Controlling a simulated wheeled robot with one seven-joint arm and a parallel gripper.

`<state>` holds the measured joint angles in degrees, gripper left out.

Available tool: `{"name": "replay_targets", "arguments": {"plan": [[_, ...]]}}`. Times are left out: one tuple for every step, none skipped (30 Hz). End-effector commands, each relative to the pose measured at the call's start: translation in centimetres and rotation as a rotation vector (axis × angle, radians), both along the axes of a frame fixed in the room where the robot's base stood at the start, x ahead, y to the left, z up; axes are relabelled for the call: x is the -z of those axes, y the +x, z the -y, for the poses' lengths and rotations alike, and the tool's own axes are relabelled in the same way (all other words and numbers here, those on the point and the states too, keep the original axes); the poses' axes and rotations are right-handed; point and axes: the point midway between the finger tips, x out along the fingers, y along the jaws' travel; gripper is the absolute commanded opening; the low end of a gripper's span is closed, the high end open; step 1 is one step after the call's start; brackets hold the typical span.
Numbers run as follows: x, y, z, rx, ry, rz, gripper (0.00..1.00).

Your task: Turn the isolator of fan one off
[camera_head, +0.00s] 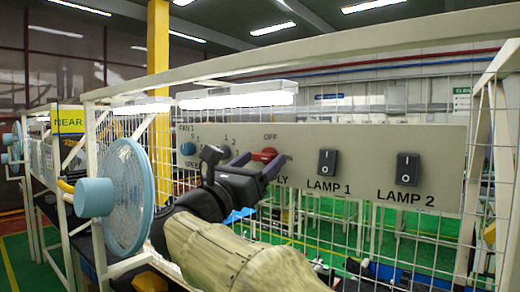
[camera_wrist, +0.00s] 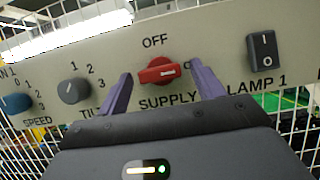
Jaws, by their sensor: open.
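The red isolator knob (camera_wrist: 158,71) sits on the grey panel (camera_wrist: 210,40), between the words OFF above and SUPPLY below. Its handle lies nearly level, with a white mark at its right end beside a partly covered label. It also shows in the head view (camera_head: 264,154). The panel reads FAN 1 at its left end in the head view. My gripper (camera_wrist: 161,73) is open, with one purple finger on each side of the knob. I cannot tell whether the fingers touch it. My gripper (camera_head: 258,163) partly covers the panel in the head view.
Rocker switches for lamp 1 (camera_head: 327,162) and lamp 2 (camera_head: 407,169) are on the right. A blue fan (camera_head: 125,195) stands left of my arm. White mesh surrounds the panel.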

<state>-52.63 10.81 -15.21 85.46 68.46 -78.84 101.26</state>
Motion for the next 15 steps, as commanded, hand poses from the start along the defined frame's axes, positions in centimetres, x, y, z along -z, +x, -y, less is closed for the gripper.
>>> {"name": "replay_targets", "arguments": {"plan": [[-0.33, 0.31, 0.26, 0.002, -0.001, -0.001, 0.67], [-0.34, 0.42, 0.36, 0.002, -0.001, -0.001, 0.67], [-0.32, 0.51, 0.45, 0.002, -0.001, -0.001, 0.67], [-0.32, 0.56, 0.48, 0.002, -0.001, -0.001, 0.67], [-0.29, 0.57, 0.50, 0.002, -0.001, -0.001, 0.67], [-0.26, 0.58, 0.50, 0.001, 0.000, 0.000, 0.67], [-0.24, 0.58, 0.50, 0.001, 0.000, 0.000, 0.67], [-0.24, 0.57, 0.50, 0.001, 0.000, 0.000, 0.67], [-0.23, 0.58, 0.56, 0.002, 0.000, 0.000, 0.67], [-0.23, 0.59, 0.57, 0.002, 0.000, 0.000, 0.67], [-0.23, 0.59, 0.59, 0.003, -0.001, -0.001, 0.67], [-0.24, 0.59, 0.58, 0.002, 0.000, 0.000, 0.61], [-0.24, 0.59, 0.58, 0.002, 0.000, 0.000, 0.56], [-0.24, 0.58, 0.58, 0.002, 0.000, 0.000, 0.50], [-0.24, 0.57, 0.57, 0.002, 0.000, 0.000, 0.42]]}}
